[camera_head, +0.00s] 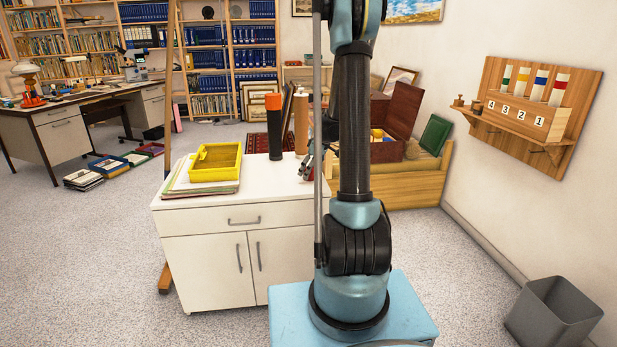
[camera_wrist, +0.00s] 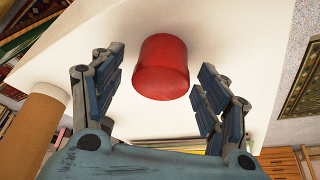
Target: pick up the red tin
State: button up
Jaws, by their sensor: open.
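The red tin (camera_wrist: 162,67) stands on a white surface in the wrist view, in the upper middle of the picture. My gripper (camera_wrist: 161,78) is open, with one dark finger to the left of the tin and one to the right. Gaps show on both sides, so the fingers do not appear to touch it. The white cabinet (camera_head: 268,188) stands under the gripper there.
On the cabinet are a yellow tray (camera_head: 215,163) on papers, a black cylinder with an orange top (camera_head: 275,128) and a brown tube (camera_head: 301,122). The tube also shows close to my gripper in the wrist view (camera_wrist: 30,128). A wooden chest (camera_head: 402,182) stands behind.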

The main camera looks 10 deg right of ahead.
jog(key=shift+a+f, duration=0.1)
jog(key=shift+f, duration=0.2)
jog(key=c, duration=1.2)
jog(key=shift+c, duration=0.2)
jog(key=shift+r, duration=0.15)
